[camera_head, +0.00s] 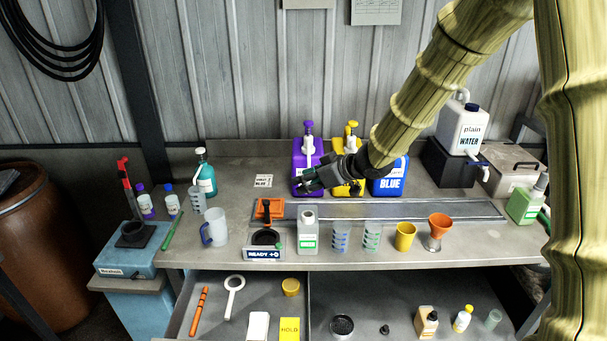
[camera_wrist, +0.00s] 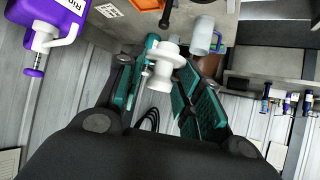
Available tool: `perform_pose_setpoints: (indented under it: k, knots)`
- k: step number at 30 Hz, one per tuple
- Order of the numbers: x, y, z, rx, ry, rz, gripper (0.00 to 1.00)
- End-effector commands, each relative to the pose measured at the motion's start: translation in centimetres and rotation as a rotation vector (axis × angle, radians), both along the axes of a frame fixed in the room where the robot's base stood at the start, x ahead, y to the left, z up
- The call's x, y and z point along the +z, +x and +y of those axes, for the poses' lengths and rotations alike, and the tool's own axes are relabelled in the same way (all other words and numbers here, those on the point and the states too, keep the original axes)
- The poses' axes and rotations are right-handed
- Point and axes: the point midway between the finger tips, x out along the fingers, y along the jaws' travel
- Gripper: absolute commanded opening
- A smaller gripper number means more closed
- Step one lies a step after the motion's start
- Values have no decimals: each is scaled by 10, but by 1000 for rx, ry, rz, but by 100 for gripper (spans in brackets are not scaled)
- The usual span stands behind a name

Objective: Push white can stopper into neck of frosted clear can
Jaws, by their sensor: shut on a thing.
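My gripper (camera_head: 308,184) is up in front of the purple can, above the back part of the bench. In the wrist view my gripper (camera_wrist: 166,75) has its teal-padded fingers shut on the white stopper (camera_wrist: 163,62), which has a wide flange and a narrower stem. A pale frosted can (camera_head: 308,238) with a green-and-white label stands upright at the bench's front, below my gripper in the picture and apart from it. Its short neck (camera_head: 308,215) is at the top; whether it is open is too small to tell. The can is not clearly seen in the wrist view.
Purple (camera_head: 304,160), yellow (camera_head: 348,155) and blue (camera_head: 390,178) cans stand behind my gripper. An orange-black dispersing stand (camera_head: 268,236) is left of the frosted can; graduated cups (camera_head: 341,237) are close on its right. An open drawer (camera_head: 260,310) lies below.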

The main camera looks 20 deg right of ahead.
Motion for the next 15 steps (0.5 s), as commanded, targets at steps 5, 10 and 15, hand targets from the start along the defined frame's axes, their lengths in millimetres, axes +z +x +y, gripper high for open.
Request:
perform_pose_setpoints:
  k: [5, 10, 15]
  knots:
    - [-7, 0, -2, -3, 0, 1, 26]
    - [-16, 0, -2, -3, 0, 2, 26]
    - [-27, 0, -1, -3, 0, 0, 26]
